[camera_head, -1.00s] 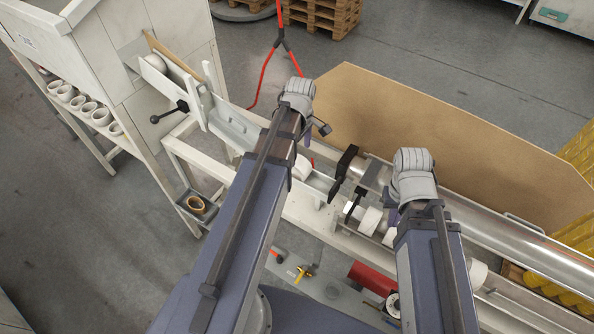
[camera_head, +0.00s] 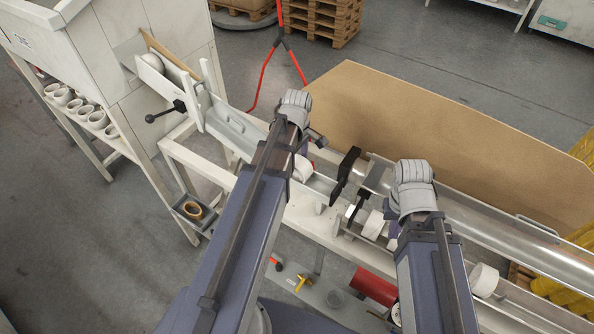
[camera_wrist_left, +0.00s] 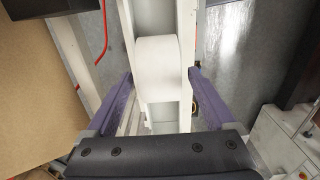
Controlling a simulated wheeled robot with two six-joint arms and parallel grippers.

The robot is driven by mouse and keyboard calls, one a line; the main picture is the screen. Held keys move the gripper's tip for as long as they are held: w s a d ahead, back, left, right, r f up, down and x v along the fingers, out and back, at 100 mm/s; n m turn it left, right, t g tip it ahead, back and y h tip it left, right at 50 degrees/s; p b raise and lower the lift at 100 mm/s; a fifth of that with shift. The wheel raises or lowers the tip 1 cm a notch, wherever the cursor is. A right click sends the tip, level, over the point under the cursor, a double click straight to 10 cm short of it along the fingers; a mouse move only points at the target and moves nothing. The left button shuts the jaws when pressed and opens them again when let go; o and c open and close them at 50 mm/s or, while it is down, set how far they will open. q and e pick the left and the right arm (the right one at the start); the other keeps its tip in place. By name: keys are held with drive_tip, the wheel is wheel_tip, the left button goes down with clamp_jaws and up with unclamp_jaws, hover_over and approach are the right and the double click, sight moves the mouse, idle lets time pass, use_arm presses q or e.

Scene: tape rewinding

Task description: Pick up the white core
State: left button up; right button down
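A white core (camera_wrist_left: 158,65), a short smooth cylinder, lies in a pale trough in the left wrist view. In the head view, this white core (camera_head: 303,168) shows partly beside my left forearm. My left gripper (camera_wrist_left: 161,74) is open, with one purple finger on each side of the core and visible gaps between fingers and core. In the head view my left gripper's fingers are mostly hidden by its arm.
More white cores (camera_head: 374,225) sit along the machine near my right arm. Black brackets (camera_head: 344,177) stand between the arms. A tan board (camera_head: 440,150) stands behind. A shelf at left holds several white rings (camera_head: 97,119).

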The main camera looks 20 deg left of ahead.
use_arm(q)
drive_tip(key=c, duration=0.9)
drive_tip(key=shift+r, duration=0.15)
wheel_tip(320, 180, up, 10)
drive_tip(key=p, duration=1)
drive_tip(key=shift+f, duration=0.2)
